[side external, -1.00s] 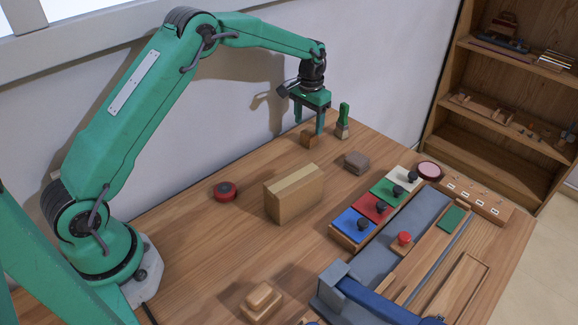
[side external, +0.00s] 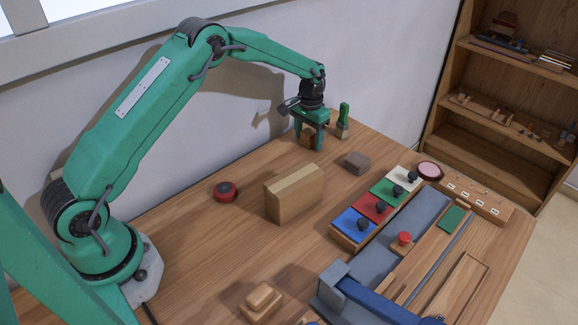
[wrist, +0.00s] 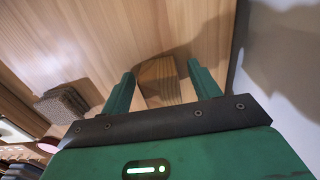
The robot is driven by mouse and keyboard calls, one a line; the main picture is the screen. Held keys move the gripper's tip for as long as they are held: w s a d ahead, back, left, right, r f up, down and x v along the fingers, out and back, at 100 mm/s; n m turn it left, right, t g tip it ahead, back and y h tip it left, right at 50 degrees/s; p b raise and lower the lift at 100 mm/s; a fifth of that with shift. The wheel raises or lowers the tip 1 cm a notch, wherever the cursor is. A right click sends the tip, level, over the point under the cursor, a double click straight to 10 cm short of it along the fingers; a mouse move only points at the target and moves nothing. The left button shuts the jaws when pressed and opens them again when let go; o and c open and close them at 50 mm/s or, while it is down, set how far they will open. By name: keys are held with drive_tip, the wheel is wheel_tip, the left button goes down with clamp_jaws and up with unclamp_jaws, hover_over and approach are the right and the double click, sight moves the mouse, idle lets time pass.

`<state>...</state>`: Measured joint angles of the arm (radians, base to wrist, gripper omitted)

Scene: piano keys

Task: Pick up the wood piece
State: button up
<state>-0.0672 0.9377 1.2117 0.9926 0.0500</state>
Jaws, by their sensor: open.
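The wood piece (side external: 306,139) is a small brown block on the table near the wall. In the wrist view the wood piece (wrist: 159,80) shows its grain and lies between the two green fingers. My gripper (side external: 310,143) is low over it, pointing down, with a finger on either side. In the wrist view my gripper (wrist: 160,75) is open, and a gap shows between the block and each finger. In the side view the fingers partly hide the block.
A green-handled brush (side external: 343,121) stands close to the right of my gripper. A grey-brown block (side external: 356,162) lies in front to the right. A larger cardboard-coloured box (side external: 294,194) and a red round object (side external: 225,191) are nearer. Coloured knobbed blocks (side external: 375,208) stand further right.

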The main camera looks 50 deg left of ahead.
sight(310, 134)
drive_tip(key=c, duration=1.1)
drive_tip(key=shift+o, duration=0.2)
drive_tip(key=shift+r, duration=0.2)
drive_tip(key=shift+r, duration=0.6)
drive_tip(key=r, duration=0.1)
drive_tip(key=d+r, duration=0.1)
drive_tip(key=r, duration=0.1)
drive_tip(key=shift+s+r, duration=0.1)
drive_tip(key=shift+s, duration=0.05)
drive_tip(key=s+d+r, duration=0.5)
drive_tip(key=d+r, duration=0.1)
drive_tip(key=d, duration=0.3)
drive_tip(key=shift+d+r, duration=0.15)
drive_tip(key=shift+d, duration=0.05)
